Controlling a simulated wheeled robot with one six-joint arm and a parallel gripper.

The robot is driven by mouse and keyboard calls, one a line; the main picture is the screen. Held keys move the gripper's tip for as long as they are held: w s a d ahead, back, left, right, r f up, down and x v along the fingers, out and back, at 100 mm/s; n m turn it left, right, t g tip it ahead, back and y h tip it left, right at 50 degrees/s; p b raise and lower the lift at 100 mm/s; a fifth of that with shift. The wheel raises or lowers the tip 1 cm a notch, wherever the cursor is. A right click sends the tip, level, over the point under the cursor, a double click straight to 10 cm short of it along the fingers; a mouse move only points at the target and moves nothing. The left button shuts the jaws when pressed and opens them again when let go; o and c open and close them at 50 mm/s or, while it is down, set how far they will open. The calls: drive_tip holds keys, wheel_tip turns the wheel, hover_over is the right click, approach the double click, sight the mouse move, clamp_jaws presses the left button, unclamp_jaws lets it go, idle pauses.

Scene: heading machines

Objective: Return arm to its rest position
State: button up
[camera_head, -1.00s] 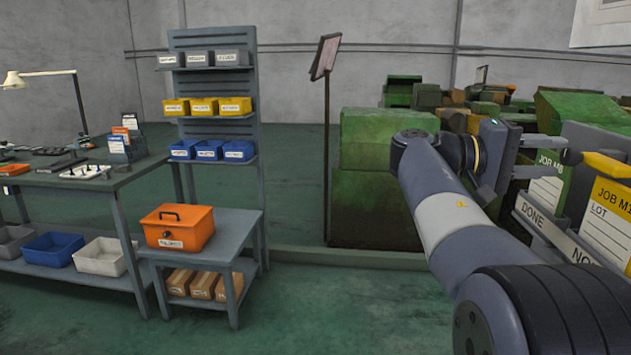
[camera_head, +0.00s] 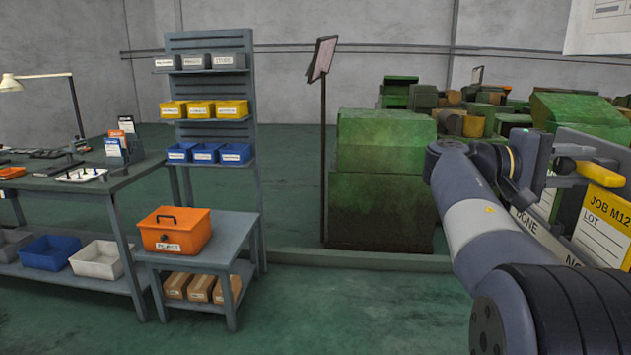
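My arm reaches up from the lower right of the head view, and my gripper (camera_head: 574,167) is at its far end, at the right. The two fingers look apart, with a gap between them and nothing visible held. A yellow-topped card reading "JOB M12" and "LOT" (camera_head: 603,225) stands at the right edge. Another card is mostly hidden behind the gripper. I cannot tell whether the fingers touch any card.
A workbench (camera_head: 100,195) with a lamp stands left. A bin rack (camera_head: 211,90) and a small table with an orange box (camera_head: 175,230) stand beside it. A sign post (camera_head: 323,150) and green machines (camera_head: 385,180) are behind. The floor in the middle is clear.

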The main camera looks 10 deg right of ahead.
drive_tip(key=n+p, duration=0.1)
drive_tip(key=n, duration=0.1)
drive_tip(key=n+p, duration=0.3)
drive_tip(key=shift+r+n, duration=0.3)
drive_tip(key=shift+f+n+p, duration=0.25)
drive_tip(key=shift+n+p, duration=0.6)
drive_tip(key=shift+n, duration=0.55)
